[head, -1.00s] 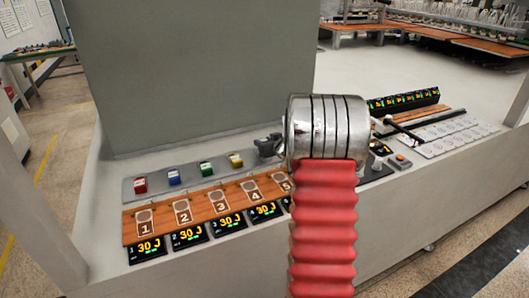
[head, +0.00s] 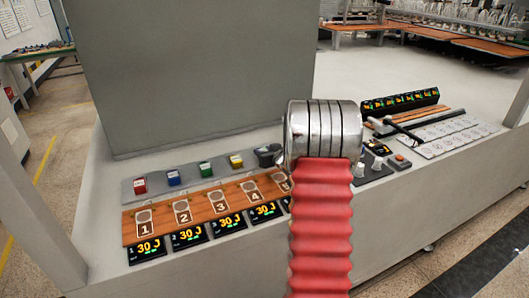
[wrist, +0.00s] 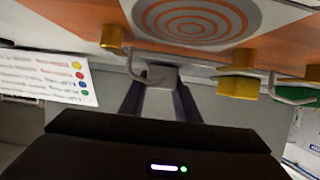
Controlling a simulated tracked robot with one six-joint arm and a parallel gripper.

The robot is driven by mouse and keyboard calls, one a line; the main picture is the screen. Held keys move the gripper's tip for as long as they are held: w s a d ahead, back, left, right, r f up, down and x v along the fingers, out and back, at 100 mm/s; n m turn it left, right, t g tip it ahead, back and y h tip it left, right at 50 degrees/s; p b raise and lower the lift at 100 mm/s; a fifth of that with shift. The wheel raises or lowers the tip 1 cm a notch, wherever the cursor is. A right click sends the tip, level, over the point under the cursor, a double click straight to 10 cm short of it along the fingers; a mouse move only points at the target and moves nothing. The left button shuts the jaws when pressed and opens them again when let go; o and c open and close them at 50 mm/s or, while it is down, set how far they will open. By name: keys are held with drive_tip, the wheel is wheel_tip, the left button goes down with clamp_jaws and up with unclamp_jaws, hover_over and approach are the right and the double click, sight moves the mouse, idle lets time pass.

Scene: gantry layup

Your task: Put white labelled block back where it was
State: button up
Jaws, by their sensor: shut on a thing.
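In the wrist view a pale grey-white block (wrist: 163,76) sits between the two dark fingers of my gripper (wrist: 160,92), which is shut on it. Its label cannot be read. The block is close to the edge of the orange board, beside a metal hook; whether it touches anything is unclear. In the head view a dark part of my gripper (head: 267,154) shows just right of the yellow block (head: 236,161), at the right end of the block row. My own arm hides the held block there.
Red (head: 140,185), blue (head: 174,177) and green (head: 206,169) blocks stand on a grey strip (head: 155,190) behind the numbered wooden board (head: 165,231). The yellow block also shows in the wrist view (wrist: 237,87). A dark hammer-like tool (head: 403,130) and knobs are on the right.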

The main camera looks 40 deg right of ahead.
drive_tip(key=o, duration=1.2)
drive_tip(key=shift+f, duration=0.1)
drive_tip(key=shift+s+a+r, duration=0.2)
drive_tip(key=shift+s+r, duration=0.2)
drive_tip(key=shift+s, duration=0.2)
drive_tip(key=v, duration=1)
drive_tip(key=shift+s+a+r, duration=0.1)
drive_tip(key=shift+s, duration=0.15)
